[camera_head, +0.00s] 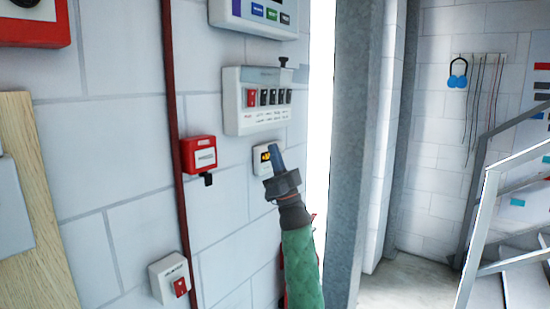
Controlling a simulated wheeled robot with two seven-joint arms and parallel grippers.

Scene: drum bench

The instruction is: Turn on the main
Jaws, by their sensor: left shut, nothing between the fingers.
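A white switch panel (235,110) hangs on the block wall, with one red switch (251,97) at its left and several dark switches (275,97) beside it. Which way each switch is set is too small to tell. My left gripper (275,152) points up below this panel, its blue-grey fingers shut and empty. It partly covers a small white box with a dark and yellow face (263,157); whether it touches the box I cannot tell. My right gripper is not in view.
A red call-point box (199,154) and a white box with a red switch (171,279) are left of my arm. A red pipe (176,190) runs down the wall. A grey steel post (350,160) stands close right. A stair rail (485,200) is further right.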

